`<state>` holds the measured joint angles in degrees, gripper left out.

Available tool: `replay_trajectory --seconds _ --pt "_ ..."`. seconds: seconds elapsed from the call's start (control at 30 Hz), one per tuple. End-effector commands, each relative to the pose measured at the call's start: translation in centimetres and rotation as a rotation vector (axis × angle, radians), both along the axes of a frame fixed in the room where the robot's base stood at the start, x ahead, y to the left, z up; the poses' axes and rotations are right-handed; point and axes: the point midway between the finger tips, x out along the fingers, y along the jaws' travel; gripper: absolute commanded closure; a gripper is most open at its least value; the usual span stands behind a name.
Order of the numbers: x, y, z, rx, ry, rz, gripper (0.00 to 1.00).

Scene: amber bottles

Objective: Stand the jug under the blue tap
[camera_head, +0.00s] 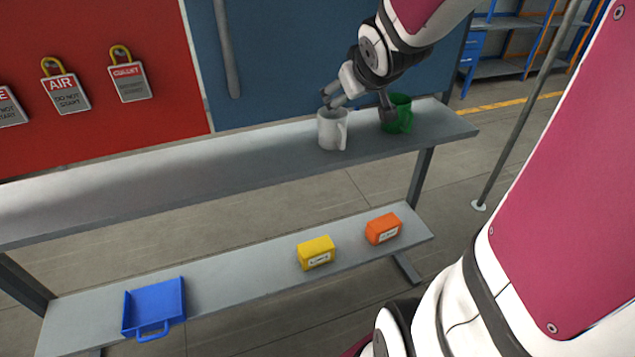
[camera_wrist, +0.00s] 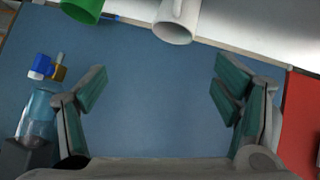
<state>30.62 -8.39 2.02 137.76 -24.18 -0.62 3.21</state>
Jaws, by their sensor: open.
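No vessel is labelled as the jug, and I cannot tell which one it is. A white mug-shaped vessel with a handle (camera_head: 333,130) stands upright on the upper shelf and shows at the top of the wrist view (camera_wrist: 174,22). A clear bluish vessel (camera_wrist: 38,112) shows at the left of the wrist view. A small blue part (camera_wrist: 42,66), possibly the blue tap, is close to it, beside a yellow part (camera_wrist: 60,73). My gripper (camera_head: 358,108) is open above the shelf by the white vessel. In the wrist view its fingers (camera_wrist: 162,85) are wide apart with nothing between them.
A green mug (camera_head: 398,112) stands right of the white vessel. The upper shelf (camera_head: 180,170) is bare to the left. The lower shelf (camera_head: 240,283) holds a blue tray (camera_head: 155,305), a yellow box (camera_head: 316,252) and an orange box (camera_head: 382,228). A thin pole (camera_head: 520,115) stands right.

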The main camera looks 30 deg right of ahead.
Motion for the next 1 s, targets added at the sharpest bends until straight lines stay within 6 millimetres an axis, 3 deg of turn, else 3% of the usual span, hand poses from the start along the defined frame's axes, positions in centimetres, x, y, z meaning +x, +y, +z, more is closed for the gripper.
replay_trajectory --seconds 0.03,0.2,0.3,0.43,0.5,0.63,1.0 --pt "-1.2 2.6 0.9 0.016 0.025 0.008 0.17" --pt "-7.3 10.5 1.5 0.123 0.158 0.032 0.17" --pt "-11.5 14.8 1.3 0.195 0.241 0.072 0.17" --pt "-16.3 18.8 0.8 0.271 0.336 0.13 0.17" --pt "-18.2 20.1 0.6 0.299 0.376 0.156 0.17" --pt "-20.1 21.4 0.3 0.326 0.417 0.184 0.17" --pt "-20.4 21.5 0.3 0.33 0.427 0.185 0.17"
